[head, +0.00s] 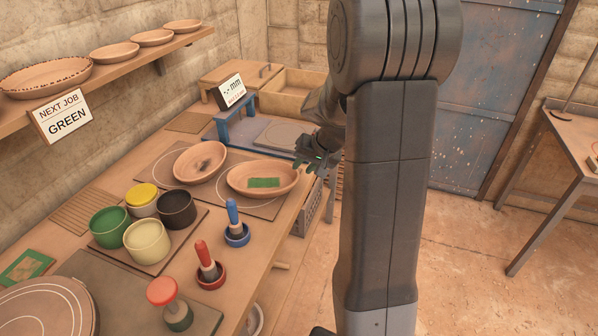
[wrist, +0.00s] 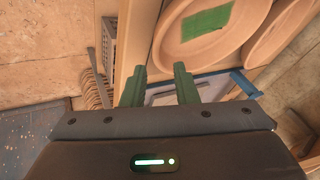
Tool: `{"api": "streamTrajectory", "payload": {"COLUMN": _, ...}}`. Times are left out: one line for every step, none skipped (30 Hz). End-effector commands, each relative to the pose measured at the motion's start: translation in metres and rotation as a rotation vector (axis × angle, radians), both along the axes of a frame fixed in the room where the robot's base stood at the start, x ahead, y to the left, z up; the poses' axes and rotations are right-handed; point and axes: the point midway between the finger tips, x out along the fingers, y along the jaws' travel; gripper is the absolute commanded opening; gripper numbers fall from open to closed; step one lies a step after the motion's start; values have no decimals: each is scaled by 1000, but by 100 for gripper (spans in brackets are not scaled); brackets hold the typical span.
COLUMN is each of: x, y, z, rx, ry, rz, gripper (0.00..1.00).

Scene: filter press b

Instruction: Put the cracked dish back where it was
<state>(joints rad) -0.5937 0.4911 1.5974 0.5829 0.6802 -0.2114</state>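Two clay dishes lie on the bench mat. The nearer dish (head: 240,186) has a green rectangle (head: 263,182) inside; it also shows in the wrist view (wrist: 172,46). The other dish (head: 190,171), to its left, has a dark patch inside; part of it shows in the wrist view (wrist: 280,40). I cannot make out a clear crack on either. My gripper (head: 310,161) is just right of the green-marked dish, apart from it. In the wrist view its green fingers (wrist: 158,88) are spread with nothing between them.
A blue-framed gauge stand (head: 224,130) with a display stands behind the dishes. Glaze pots (head: 148,243) and coloured stamps (head: 236,222) stand in front. A wall shelf (head: 160,50) holds several dishes and a "NEXT JOB GREEN" sign (head: 62,116).

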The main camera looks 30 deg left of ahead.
Motion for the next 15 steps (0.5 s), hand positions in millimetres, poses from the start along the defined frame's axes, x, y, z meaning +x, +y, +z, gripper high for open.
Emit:
{"api": "streamTrajectory", "payload": {"x": -1, "y": -6, "z": 10, "rx": 2, "ry": -5, "rz": -1, "gripper": 27}}
{"api": "streamTrajectory", "payload": {"x": -2, "y": -9, "z": 15, "rx": 2, "ry": -4, "rz": -1, "gripper": 27}}
{"api": "streamTrajectory", "payload": {"x": -3, "y": -13, "z": 22, "rx": 2, "ry": -5, "rz": 0, "gripper": 27}}
{"api": "streamTrajectory", "payload": {"x": -4, "y": -16, "z": 26, "rx": 2, "ry": -4, "rz": -1, "gripper": 27}}
{"api": "streamTrajectory", "payload": {"x": -5, "y": -19, "z": 31, "rx": 2, "ry": -5, "rz": -1, "gripper": 27}}
{"api": "streamTrajectory", "payload": {"x": -6, "y": -22, "z": 36, "rx": 2, "ry": -3, "rz": -2, "gripper": 27}}
{"api": "streamTrajectory", "payload": {"x": -7, "y": -25, "z": 40, "rx": 1, "ry": -2, "rz": -1, "gripper": 27}}
{"api": "streamTrajectory", "payload": {"x": -7, "y": -27, "z": 43, "rx": 2, "ry": -3, "rz": -2, "gripper": 27}}
{"api": "streamTrajectory", "payload": {"x": -8, "y": -29, "z": 47, "rx": 0, "ry": -3, "rz": -1, "gripper": 27}}
{"api": "streamTrajectory", "payload": {"x": -9, "y": -31, "z": 50, "rx": 0, "ry": -2, "rz": 0, "gripper": 27}}
{"api": "streamTrajectory", "payload": {"x": -9, "y": -32, "z": 52, "rx": -1, "ry": -2, "rz": 0, "gripper": 27}}
{"api": "streamTrajectory", "payload": {"x": -10, "y": -34, "z": 54, "rx": 0, "ry": -2, "rz": 0, "gripper": 27}}
{"api": "streamTrajectory", "payload": {"x": -10, "y": -34, "z": 56, "rx": 0, "ry": -2, "rz": 0, "gripper": 27}}
{"api": "streamTrajectory", "payload": {"x": -10, "y": -35, "z": 57, "rx": -1, "ry": -2, "rz": 0, "gripper": 27}}
{"api": "streamTrajectory", "payload": {"x": -10, "y": -36, "z": 58, "rx": -1, "ry": -2, "rz": 0, "gripper": 27}}
